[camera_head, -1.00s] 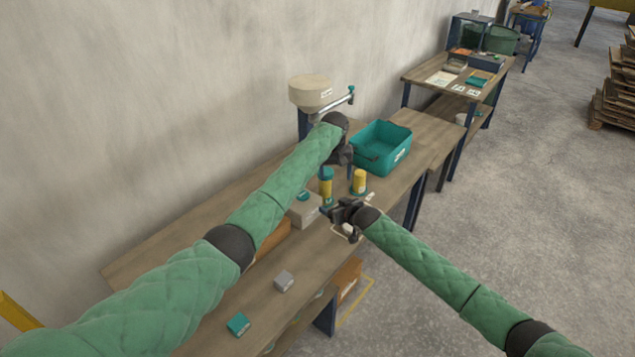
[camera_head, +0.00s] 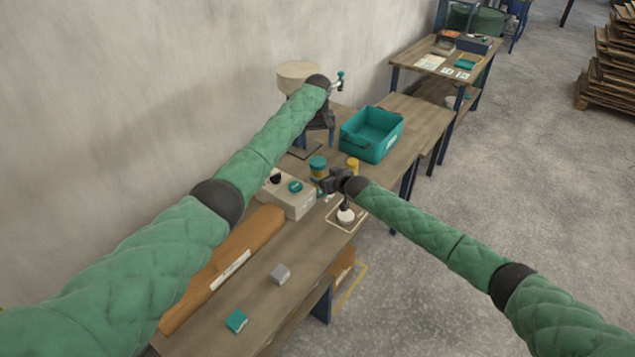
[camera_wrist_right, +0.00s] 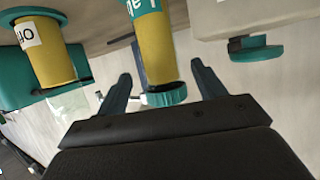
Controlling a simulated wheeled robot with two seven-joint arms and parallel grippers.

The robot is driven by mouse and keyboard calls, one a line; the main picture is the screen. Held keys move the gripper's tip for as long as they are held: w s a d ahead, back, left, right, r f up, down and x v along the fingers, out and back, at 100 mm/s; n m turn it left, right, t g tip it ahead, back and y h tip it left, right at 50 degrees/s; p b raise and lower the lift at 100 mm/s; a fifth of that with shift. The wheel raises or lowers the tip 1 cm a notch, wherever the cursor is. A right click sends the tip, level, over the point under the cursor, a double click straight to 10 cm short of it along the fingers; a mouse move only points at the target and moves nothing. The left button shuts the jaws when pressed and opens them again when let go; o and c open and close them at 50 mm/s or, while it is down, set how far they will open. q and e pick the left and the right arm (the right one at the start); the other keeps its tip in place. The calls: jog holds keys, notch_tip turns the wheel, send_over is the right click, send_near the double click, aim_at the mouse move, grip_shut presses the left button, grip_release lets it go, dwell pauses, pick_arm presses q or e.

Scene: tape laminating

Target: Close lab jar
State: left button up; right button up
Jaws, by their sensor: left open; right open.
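A yellow jar (camera_head: 319,176) with a teal lid (camera_head: 318,162) on its top stands on the workbench. In the right wrist view the jar (camera_wrist_right: 158,45) appears upside down, its ribbed teal lid (camera_wrist_right: 165,96) lying between my fingers. I cannot tell how tightly the lid sits. My right gripper (camera_head: 324,184) is beside this jar; it also shows in the right wrist view (camera_wrist_right: 162,88), open, its fingers spread on either side of the lid with gaps. My left gripper (camera_head: 324,124) is raised above and behind the jar, open, with its tips hard to make out.
A second yellow jar (camera_head: 352,164) stands close by, with a teal bin (camera_head: 372,143) behind. A grey box (camera_head: 292,201) with a teal button is left of the jars.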

jog(key=shift+x, duration=2.7)
jog(key=c, duration=1.4)
pick_arm(q)
jog(key=shift+w+a+r, duration=0.15)
jog(key=shift+r, duration=0.1)
pick_arm(e)
grip_shut()
pick_arm(q)
jog(key=shift+w+a+r, duration=0.15)
jog(key=shift+a, duration=0.15)
jog(key=shift+s+d+f+n, duration=0.25)
jog(key=shift+f+n, duration=0.1)
jog(key=shift+n, duration=0.65)
jog(key=shift+d+n, duration=0.25)
jog(key=shift+n, duration=1.05)
jog(key=shift+f, duration=0.1)
